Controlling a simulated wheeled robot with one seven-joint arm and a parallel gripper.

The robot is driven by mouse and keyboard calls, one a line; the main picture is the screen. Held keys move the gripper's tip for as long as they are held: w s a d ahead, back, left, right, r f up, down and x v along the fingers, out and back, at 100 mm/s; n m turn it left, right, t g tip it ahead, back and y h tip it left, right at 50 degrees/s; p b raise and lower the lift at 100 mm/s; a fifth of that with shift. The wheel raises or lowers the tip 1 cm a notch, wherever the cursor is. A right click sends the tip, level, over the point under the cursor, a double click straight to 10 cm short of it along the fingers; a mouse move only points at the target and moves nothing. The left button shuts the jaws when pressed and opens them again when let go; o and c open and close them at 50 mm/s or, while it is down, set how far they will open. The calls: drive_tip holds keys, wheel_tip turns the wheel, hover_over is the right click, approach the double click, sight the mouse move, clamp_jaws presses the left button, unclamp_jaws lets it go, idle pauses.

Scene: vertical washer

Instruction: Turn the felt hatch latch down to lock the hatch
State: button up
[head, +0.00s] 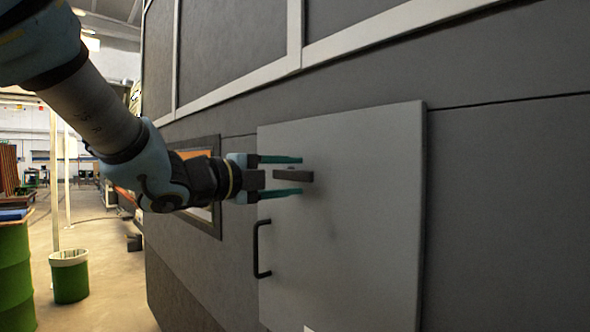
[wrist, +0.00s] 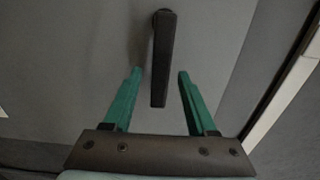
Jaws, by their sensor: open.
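The hatch latch (head: 293,175) is a short dark bar on the light grey hatch (head: 370,215). It lies about level in the head view. In the wrist view the latch (wrist: 164,55) points from its round pivot at the top towards my gripper. My gripper (head: 300,176) is open, with one green finger above the latch and one below. In the wrist view my gripper (wrist: 159,73) has the latch's free end between its fingers, with a gap on each side. I cannot tell whether a finger touches it. The hatch looks shut.
A black pull handle (head: 257,248) stands out from the hatch below my gripper. An orange-and-dark framed panel (head: 208,222) is set in the dark grey machine wall (head: 500,200) behind my wrist. Green drums (head: 70,280) stand at the left, with open floor between.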

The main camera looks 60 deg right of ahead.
drive_tip(key=shift+x, duration=0.8)
drive_tip(key=shift+c, duration=0.4)
clamp_jaws()
idle(0.5)
